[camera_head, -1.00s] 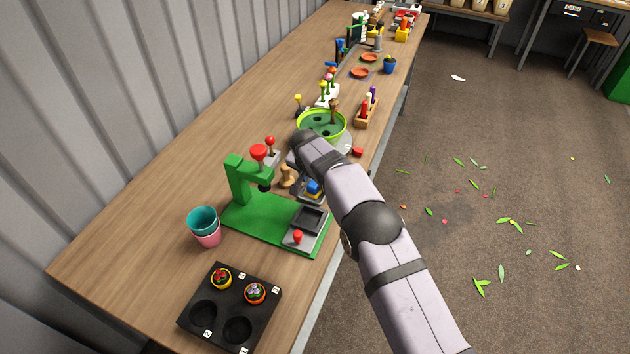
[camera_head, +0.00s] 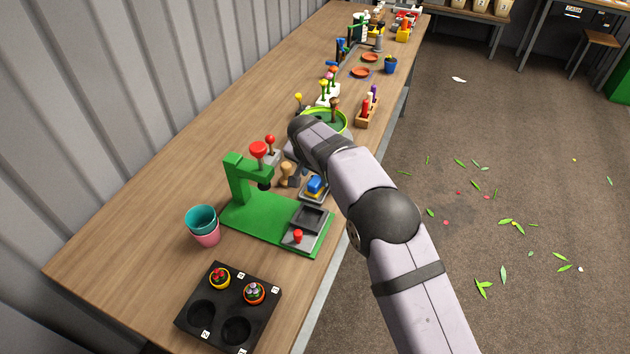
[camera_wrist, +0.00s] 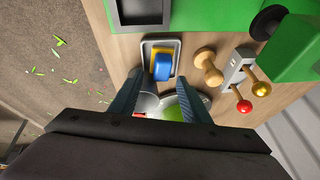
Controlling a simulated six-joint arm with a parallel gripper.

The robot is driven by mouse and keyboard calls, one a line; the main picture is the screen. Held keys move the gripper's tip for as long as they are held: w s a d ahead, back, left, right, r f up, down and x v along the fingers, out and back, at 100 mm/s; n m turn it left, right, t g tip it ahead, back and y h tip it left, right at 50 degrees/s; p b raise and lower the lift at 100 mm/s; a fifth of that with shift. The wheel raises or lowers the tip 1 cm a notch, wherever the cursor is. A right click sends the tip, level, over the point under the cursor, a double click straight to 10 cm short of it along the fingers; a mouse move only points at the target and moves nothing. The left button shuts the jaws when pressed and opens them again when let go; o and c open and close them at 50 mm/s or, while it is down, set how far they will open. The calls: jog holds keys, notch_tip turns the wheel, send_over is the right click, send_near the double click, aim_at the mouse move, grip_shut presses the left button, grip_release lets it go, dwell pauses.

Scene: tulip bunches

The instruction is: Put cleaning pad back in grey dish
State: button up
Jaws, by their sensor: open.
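The cleaning pad (camera_head: 316,184), blue over yellow, sits within the outline of the small grey dish (camera_head: 304,195) on the bench beside the green press. In the wrist view the pad (camera_wrist: 162,67) shows inside the dish's rim (camera_wrist: 146,46), its blue part toward my gripper. My gripper (camera_wrist: 160,83) is open, with its two fingers apart on either side of the dish's near end and nothing held between them. In the head view my arm hides most of the gripper.
A green press (camera_head: 265,210) stands in front of the dish. A wooden stamp (camera_wrist: 208,66) and a grey stand with red and yellow knobs (camera_wrist: 238,70) are close beside it. A green bowl (camera_head: 340,118) lies behind. The bench edge is close on the right.

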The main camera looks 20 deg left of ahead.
jog(key=shift+b+v, duration=0.3)
jog(key=shift+v, duration=0.9)
jog(key=shift+d, duration=0.1)
jog(key=s+d+r+n+g+h, duration=0.1)
jog(key=s+d, duration=0.2)
jog(key=d, duration=1)
jog(key=s+d+r+g, duration=0.1)
jog(key=s+d+r, duration=0.15)
jog(key=d, duration=1.05)
jog(key=s+d+f+g, duration=0.1)
jog(key=s+d+f, duration=0.1)
jog(key=s+d, duration=0.5)
jog(key=s+d+f+g, duration=0.1)
jog(key=s+d, duration=0.6)
jog(key=s, duration=0.8)
jog(key=shift+s+d+f+n+g, duration=0.35)
jog(key=shift+s+f+n+g, duration=0.05)
jog(key=shift+f, duration=0.15)
